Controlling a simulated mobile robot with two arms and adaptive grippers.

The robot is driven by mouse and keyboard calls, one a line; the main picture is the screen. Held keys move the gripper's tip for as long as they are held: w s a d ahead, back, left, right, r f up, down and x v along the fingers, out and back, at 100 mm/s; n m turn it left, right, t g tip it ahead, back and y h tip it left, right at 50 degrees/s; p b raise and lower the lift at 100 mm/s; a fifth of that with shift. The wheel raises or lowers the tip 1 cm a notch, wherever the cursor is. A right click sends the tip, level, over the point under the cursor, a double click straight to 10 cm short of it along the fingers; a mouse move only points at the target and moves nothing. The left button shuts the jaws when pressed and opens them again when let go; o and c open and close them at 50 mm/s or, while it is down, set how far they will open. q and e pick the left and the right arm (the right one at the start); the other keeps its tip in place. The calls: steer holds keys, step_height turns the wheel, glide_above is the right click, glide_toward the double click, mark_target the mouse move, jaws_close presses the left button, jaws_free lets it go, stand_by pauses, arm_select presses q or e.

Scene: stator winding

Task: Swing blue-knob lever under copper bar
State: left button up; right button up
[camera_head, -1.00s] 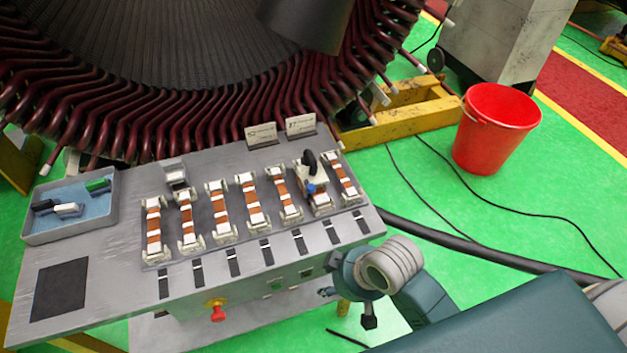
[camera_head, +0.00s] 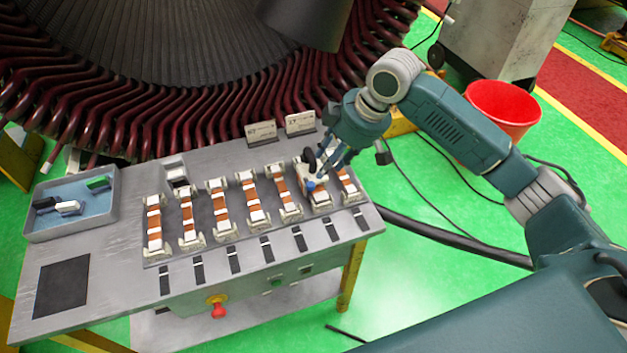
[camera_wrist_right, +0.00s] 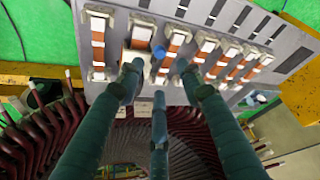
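A row of fixtures holding copper bars stands on the grey bench. The blue knob (camera_head: 311,186) is at the second fixture from the right, beside its copper bar (camera_wrist_right: 138,44); a black handle (camera_head: 309,160) stands above it. In the right wrist view the blue knob (camera_wrist_right: 158,52) lies between that fixture and its neighbour. My right gripper (camera_head: 328,171) is over this fixture, close to the knob. Its three fingers (camera_wrist_right: 160,75) are spread, with nothing held between them. They partly cover the fixture, and the lever's arm is hard to make out. My left gripper is out of view.
A blue-lined tray (camera_head: 118,205) with small blocks sits at the bench's left. Two label cards (camera_head: 261,131) stand at the back edge, before the stator's dark red coils (camera_head: 170,120). A red emergency button (camera_head: 218,310) is on the bench front. A red bucket (camera_head: 505,105) is behind my right arm.

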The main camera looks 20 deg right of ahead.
mark_target(312, 184)
steer(key=p+x, duration=0.3)
steer(key=x, duration=0.6)
steer(key=shift+w+a+f, duration=0.1)
steer(key=shift+f, duration=0.1)
steer(key=shift+w+a+f, duration=0.1)
steer(key=shift+f, duration=0.45)
steer(key=shift+c, duration=0.2)
jaws_close()
